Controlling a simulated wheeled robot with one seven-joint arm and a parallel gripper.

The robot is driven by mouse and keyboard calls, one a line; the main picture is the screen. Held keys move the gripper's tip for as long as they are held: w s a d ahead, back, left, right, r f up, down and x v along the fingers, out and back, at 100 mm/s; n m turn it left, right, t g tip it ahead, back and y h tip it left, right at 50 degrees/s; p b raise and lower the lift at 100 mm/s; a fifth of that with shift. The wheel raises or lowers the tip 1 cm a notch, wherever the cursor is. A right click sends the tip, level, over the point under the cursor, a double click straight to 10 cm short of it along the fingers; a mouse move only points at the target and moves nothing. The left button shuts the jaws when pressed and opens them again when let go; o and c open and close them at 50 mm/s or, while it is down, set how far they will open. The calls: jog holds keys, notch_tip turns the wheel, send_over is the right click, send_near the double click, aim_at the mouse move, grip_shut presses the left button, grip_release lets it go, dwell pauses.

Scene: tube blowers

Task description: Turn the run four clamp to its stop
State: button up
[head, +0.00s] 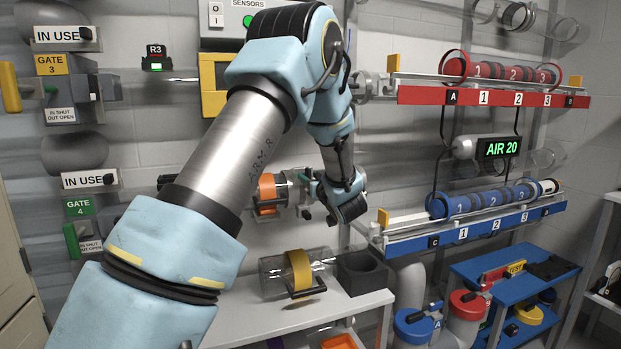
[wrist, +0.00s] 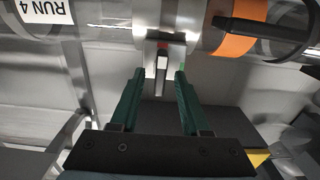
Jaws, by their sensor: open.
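The run four clamp (wrist: 152,57) shows in the wrist view as a metal collar and pale lever on a clear tube, beside the RUN 4 label (wrist: 42,10). A red mark and a green mark show near the lever. My gripper (wrist: 160,75) is open. Its two green fingers stand on either side of the lever's end, with a visible gap on each side. In the head view my gripper (head: 308,192) is at the tube, right of an orange band (head: 267,190). My wrist hides most of the clamp there.
The orange band (wrist: 243,30) with a black handle is right of the clamp. Below, a clear carrier with a yellow band (head: 299,270) lies on a grey bench (head: 255,325) next to a dark block (head: 362,272). Red rack (head: 420,96) and blue rack (head: 400,243) stand to the right.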

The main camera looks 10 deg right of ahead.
grip_shut()
dwell(0.8)
jog(key=shift+d+f+m+p, duration=0.1)
jog(key=shift+m+p, duration=2)
jog(key=shift+m, duration=0.9)
jog(key=shift+d+f+m+p, duration=0.1)
jog(key=shift+d+m+p, duration=0.05)
jog(key=shift+m+p, duration=2.4)
jog(key=shift+d+f+m+p, duration=0.1)
jog(key=shift+m+p, duration=1.5)
jog(key=shift+m, duration=1.85)
grip_release()
